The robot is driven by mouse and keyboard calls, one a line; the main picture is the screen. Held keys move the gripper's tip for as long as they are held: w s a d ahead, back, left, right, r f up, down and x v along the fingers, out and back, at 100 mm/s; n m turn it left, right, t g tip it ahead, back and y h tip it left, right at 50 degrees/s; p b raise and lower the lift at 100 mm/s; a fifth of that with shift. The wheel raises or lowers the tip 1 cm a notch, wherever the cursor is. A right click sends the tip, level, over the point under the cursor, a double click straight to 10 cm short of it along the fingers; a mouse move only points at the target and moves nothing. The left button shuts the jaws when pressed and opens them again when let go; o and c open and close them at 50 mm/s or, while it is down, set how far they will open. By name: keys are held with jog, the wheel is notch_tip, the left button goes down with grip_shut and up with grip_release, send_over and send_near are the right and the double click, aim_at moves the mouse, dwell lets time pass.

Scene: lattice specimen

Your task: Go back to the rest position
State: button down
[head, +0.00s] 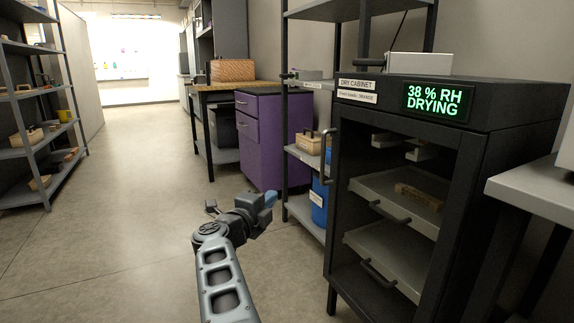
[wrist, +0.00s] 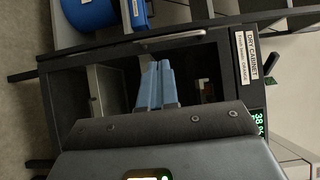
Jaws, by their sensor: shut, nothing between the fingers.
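My gripper (head: 270,198) is in front of the dry cabinet (head: 478,92), a little to its left in the head view. Its blue fingers (wrist: 155,86) are together and hold nothing in the wrist view. The cabinet's glass door is shut, with a vertical handle (head: 327,157) on its left side. Its green display (head: 434,101) reads "38 % RH DRYING". Inside, a brown block (head: 419,197) lies on the upper shelf tray.
A shelf rack with a blue drum (head: 319,203) is left of the cabinet. Another rack (head: 22,153) lines the left wall. A grey counter (head: 540,193) is at the right. The floor (head: 130,215) at left is clear.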

jog(key=s+d+f+n+t, duration=0.2)
jog(key=s+d+f+n, duration=0.35)
jog(key=d, duration=0.65)
jog(key=s+d+f+n+t, duration=0.1)
jog(key=s+d+f+n, duration=0.2)
jog(key=s+d+f, duration=0.7)
jog(key=s+d+f+n+y, duration=0.2)
jog(key=s+d+n, duration=0.1)
jog(key=s, duration=0.5)
jog(key=s+d+f+n+y, duration=0.1)
jog(key=s+d+n+y, duration=0.2)
jog(key=s, duration=0.4)
jog(key=s+d+f+n+y, duration=0.15)
jog(key=s+d+n, duration=0.25)
jog(key=s, duration=0.4)
jog(key=s+a+r+n+g, duration=0.15)
jog(key=s+r, duration=0.25)
jog(key=s, duration=0.5)
jog(key=s+a+r+n+g+y, duration=0.15)
jog(key=s+r, duration=0.25)
jog(key=s, duration=0.6)
jog(key=s+a+r+n+g, duration=0.1)
jog(key=s+a+r+n, duration=0.2)
jog(key=s, duration=0.6)
notch_tip(320, 180, up, 26)
jog(key=m+p, duration=0.1)
jog(key=p, duration=2.4)
jog(key=shift+s+r, duration=0.2)
jog(key=shift+s, duration=0.1)
